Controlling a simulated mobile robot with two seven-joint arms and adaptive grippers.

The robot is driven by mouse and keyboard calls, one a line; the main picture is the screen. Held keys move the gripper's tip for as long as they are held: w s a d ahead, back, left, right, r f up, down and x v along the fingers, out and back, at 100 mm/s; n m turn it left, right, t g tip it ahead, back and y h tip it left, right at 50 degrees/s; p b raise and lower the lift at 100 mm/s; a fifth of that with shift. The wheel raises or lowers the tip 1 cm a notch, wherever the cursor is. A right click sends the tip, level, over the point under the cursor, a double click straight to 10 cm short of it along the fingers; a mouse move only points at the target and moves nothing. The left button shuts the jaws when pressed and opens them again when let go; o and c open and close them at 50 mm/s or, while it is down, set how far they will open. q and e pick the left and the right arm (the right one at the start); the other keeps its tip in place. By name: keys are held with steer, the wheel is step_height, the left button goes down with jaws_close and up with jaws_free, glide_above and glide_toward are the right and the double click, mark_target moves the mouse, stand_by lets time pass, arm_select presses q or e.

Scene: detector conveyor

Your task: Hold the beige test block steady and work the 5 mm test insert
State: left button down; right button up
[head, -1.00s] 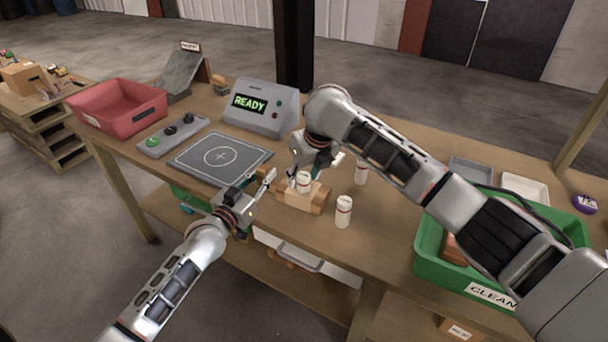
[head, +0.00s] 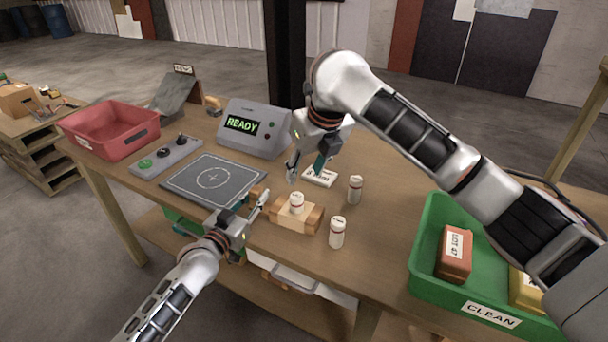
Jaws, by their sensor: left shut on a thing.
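The beige test block (head: 292,221), with darker brown ends, lies on the table near its front edge. A white capped insert (head: 297,204) stands upright at the block's top; how deep it sits is unclear. Two similar white inserts stand on the table to the right, one in front (head: 337,234) and one behind (head: 355,190). I cannot read their sizes. My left gripper (head: 262,205) is at the block's left end, shut on it; the exact contact is hard to see. My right gripper (head: 306,172) is open and empty, above and behind the block.
A white labelled card (head: 320,177) lies behind the block. A dark plate (head: 190,184), a switch panel (head: 165,157) and a READY display unit (head: 262,145) are to the left and behind. A red bin (head: 90,146) stands far left, a green CLEAN bin (head: 428,262) right.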

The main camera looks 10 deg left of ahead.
arm_select(q)
steer(key=c, duration=1.8)
jaws_free()
steer(key=shift+o, duration=0.2)
